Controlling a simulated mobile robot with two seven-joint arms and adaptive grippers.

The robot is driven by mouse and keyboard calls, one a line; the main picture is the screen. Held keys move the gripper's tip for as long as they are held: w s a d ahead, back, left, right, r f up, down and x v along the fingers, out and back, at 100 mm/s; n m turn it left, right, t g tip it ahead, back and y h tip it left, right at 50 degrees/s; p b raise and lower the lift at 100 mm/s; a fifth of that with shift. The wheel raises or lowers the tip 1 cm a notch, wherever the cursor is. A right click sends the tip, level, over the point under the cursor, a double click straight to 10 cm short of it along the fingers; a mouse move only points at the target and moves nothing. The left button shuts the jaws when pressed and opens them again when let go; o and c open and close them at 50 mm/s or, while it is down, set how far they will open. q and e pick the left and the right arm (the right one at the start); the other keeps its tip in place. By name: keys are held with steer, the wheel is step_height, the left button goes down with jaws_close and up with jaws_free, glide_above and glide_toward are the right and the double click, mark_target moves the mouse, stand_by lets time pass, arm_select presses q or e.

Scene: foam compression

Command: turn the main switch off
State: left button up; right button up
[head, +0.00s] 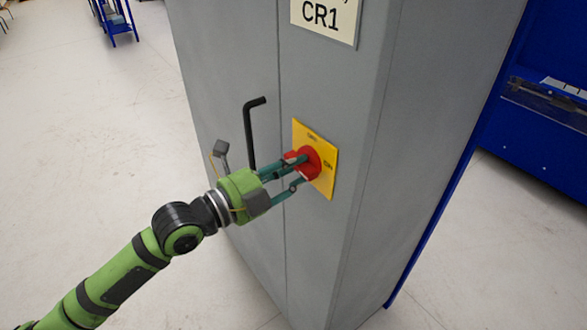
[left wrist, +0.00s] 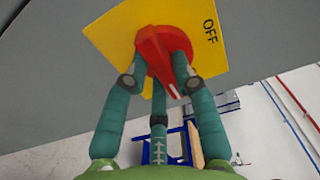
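The main switch is a red rotary knob (head: 311,160) on a yellow square plate (head: 327,179), fixed to the front of a grey cabinet. In the left wrist view the red knob (left wrist: 157,56) has a ridge pointing down and slightly right. The black word OFF stands on the plate (left wrist: 207,30) to its upper right, and the ridge does not point at it. My left gripper (head: 294,170) is at the switch, its teal fingers on both sides of the ridge, apparently touching it. The fingertips are partly hidden against the knob. My right gripper is not in view.
The grey cabinet (head: 235,75) bears a CR1 sign (head: 326,17) above the switch. A black bent handle (head: 250,135) sticks out left of the switch, close above my left gripper. Blue furniture (head: 538,140) stands at the right.

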arm_select(q)
jaws_close()
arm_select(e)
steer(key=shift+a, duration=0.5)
arm_select(q)
steer(key=shift+n, duration=0.3)
steer(key=n, duration=0.3)
steer(key=shift+n, duration=0.3)
steer(key=n, duration=0.2)
steer(key=n+p, duration=0.1)
steer(key=n, duration=0.1)
steer(key=shift+s+d+r+n, duration=0.1)
steer(key=shift+r+n, duration=0.05)
steer(key=shift+n, duration=0.15)
steer(key=n+p, duration=0.2)
steer(key=n, duration=0.3)
steer(key=shift+r, duration=0.1)
steer(key=shift+n+p, duration=0.55)
steer(key=shift+n, duration=1.45)
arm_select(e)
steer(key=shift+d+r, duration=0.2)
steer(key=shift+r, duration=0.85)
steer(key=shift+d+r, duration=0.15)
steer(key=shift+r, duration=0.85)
arm_select(q)
steer(key=o, duration=0.9)
jaws_free()
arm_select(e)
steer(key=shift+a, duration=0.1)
